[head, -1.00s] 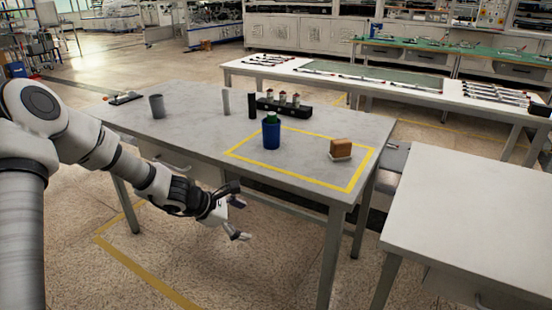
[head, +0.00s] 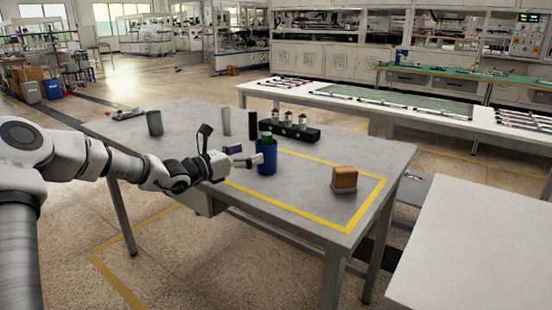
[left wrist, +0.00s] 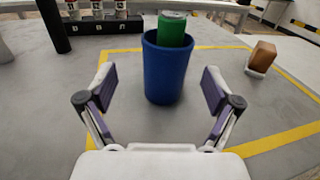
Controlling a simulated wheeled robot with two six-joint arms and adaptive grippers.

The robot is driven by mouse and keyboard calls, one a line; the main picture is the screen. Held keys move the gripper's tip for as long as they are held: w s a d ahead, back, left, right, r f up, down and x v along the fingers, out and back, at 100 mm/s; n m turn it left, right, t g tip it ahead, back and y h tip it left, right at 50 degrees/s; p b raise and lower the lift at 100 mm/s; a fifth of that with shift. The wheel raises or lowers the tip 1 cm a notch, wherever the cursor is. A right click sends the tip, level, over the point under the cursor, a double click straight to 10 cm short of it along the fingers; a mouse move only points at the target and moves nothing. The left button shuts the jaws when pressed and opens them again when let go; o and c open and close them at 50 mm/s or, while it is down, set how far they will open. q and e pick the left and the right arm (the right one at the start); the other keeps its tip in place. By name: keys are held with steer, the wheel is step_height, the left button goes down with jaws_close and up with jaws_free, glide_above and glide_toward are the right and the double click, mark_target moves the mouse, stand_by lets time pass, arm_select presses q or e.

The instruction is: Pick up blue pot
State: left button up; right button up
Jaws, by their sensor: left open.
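The blue pot (head: 267,158) stands upright on the grey table (head: 300,206), at the left part of the yellow taped outline. A green can (left wrist: 172,29) sits in its mouth and sticks out above the rim. In the left wrist view the blue pot (left wrist: 166,70) is straight ahead, just beyond the fingertips. My left gripper (head: 245,156) is open and empty, with one finger to each side of the pot's line; in the left wrist view its fingers (left wrist: 159,88) are spread wide. My right gripper is in neither view.
A brown block on a small base (head: 344,180) stands inside the outline to the right. Behind the pot are a black rack with several small items (head: 290,130), a black cylinder (head: 253,124) and a pale cylinder (head: 226,122). A grey cup (head: 155,123) stands at the left.

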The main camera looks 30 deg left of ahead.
mark_target(258, 150)
arm_select(q)
steer(key=shift+w+d, duration=0.25)
steer(key=shift+w, duration=0.15)
steer(key=x, duration=0.3)
steer(key=b+x, duration=0.1)
steer(key=x, duration=0.1)
steer(key=shift+d+r, duration=0.15)
steer(key=shift+d, duration=0.2)
steer(key=shift+s, duration=0.1)
steer(key=shift+c, duration=1.3)
steer(key=c, duration=1)
steer(key=shift+o, duration=0.2)
